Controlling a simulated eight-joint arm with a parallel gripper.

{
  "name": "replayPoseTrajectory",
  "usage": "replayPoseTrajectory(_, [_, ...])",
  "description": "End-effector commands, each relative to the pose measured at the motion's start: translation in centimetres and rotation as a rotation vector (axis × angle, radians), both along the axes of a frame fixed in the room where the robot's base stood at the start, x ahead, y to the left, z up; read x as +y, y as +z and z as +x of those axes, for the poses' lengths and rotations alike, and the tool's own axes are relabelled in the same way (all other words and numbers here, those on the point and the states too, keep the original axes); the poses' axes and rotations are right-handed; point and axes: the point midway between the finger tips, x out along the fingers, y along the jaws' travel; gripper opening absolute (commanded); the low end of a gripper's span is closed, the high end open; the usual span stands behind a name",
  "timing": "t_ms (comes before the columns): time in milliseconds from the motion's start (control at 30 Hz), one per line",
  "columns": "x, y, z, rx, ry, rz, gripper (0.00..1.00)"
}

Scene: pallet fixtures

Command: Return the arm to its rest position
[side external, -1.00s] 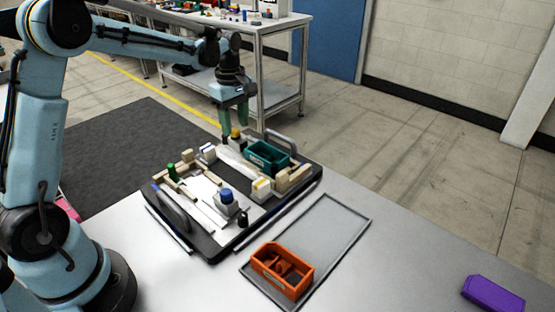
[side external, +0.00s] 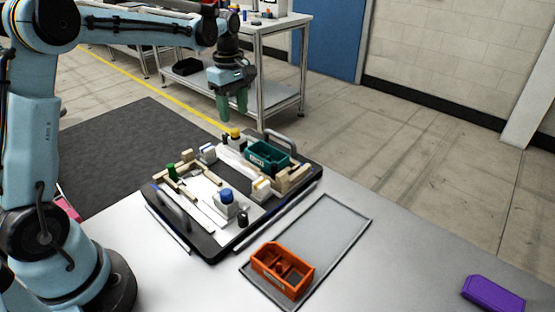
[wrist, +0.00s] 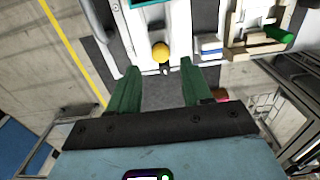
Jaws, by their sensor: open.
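My gripper (side external: 233,106) hangs above the far edge of the pallet fixture, pointing down, with green fingers. In the wrist view my gripper (wrist: 162,88) has its two fingers spread apart with nothing between them. A yellow-capped item (side external: 235,133) stands on the fixture below the fingers. It shows in the wrist view as a yellow knob (wrist: 161,52) just beyond the fingertips. The black pallet fixture (side external: 213,252) lies on the table with handles on two sides. It holds a teal bin (side external: 267,157), a blue-capped container (side external: 225,198), a green cylinder (side external: 172,173) and wooden blocks.
An orange bin (side external: 282,270) sits at the near end of a grey tray (side external: 348,208), whose far part is empty. A purple box (side external: 492,295) lies at the right on the table. A workbench (side external: 280,24) stands behind. The space around the raised gripper is clear.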

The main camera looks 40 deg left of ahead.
Motion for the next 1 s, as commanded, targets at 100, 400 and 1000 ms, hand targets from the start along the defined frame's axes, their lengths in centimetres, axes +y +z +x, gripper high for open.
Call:
replayPoseTrajectory(100, [0.0, 0.0, 0.0, 0.000, 0.000, 0.000, 0.49])
replayPoseTrajectory(400, [-1.6, 1.6, -1.4, -0.057, -0.153, 0.018, 0.49])
replayPoseTrajectory(1000, [-9.0, 4.1, -11.2, -0.364, -1.052, 0.255, 0.49])
